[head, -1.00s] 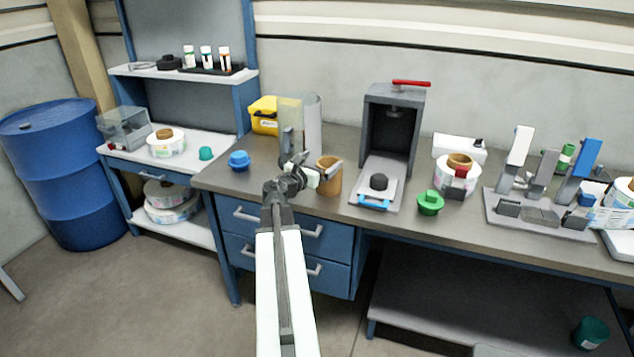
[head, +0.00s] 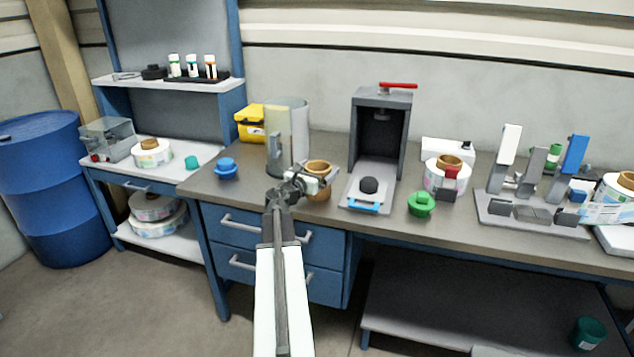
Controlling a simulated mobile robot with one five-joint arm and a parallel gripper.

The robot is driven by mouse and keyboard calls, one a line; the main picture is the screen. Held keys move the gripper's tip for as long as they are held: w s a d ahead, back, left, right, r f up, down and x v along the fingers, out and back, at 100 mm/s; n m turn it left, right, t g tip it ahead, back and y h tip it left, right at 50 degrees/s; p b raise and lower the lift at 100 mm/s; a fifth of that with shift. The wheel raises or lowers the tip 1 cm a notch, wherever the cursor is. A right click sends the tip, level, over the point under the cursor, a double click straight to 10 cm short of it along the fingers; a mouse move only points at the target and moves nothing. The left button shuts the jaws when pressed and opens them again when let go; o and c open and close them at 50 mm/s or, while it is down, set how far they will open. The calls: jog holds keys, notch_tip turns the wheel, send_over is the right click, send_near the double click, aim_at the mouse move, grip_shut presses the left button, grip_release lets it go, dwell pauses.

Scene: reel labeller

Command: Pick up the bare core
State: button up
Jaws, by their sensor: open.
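The bare core (head: 318,195) is a brown, hollow cylinder standing upright near the front edge of the workbench. My gripper (head: 325,180) is open, and its fingers cross in front of the core's upper part. They hide part of its side, while the rim and lower body still show. I cannot tell whether the fingers touch the core or sit around it.
A clear cylinder (head: 292,125) and a yellow box (head: 250,123) stand behind. A blue knob-like piece (head: 226,168) is left on the workbench (head: 445,220). A grey press (head: 382,140) stands close on the right, with a green piece (head: 421,204) beyond it.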

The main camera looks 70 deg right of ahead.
aim_at(323, 165)
jog(key=d, duration=0.3)
jog(key=shift+s+f, duration=0.1)
jog(key=shift+s, duration=0.15)
jog(key=shift+a, duration=0.1)
jog(key=c, duration=1.3)
jog(key=shift+c, duration=0.2)
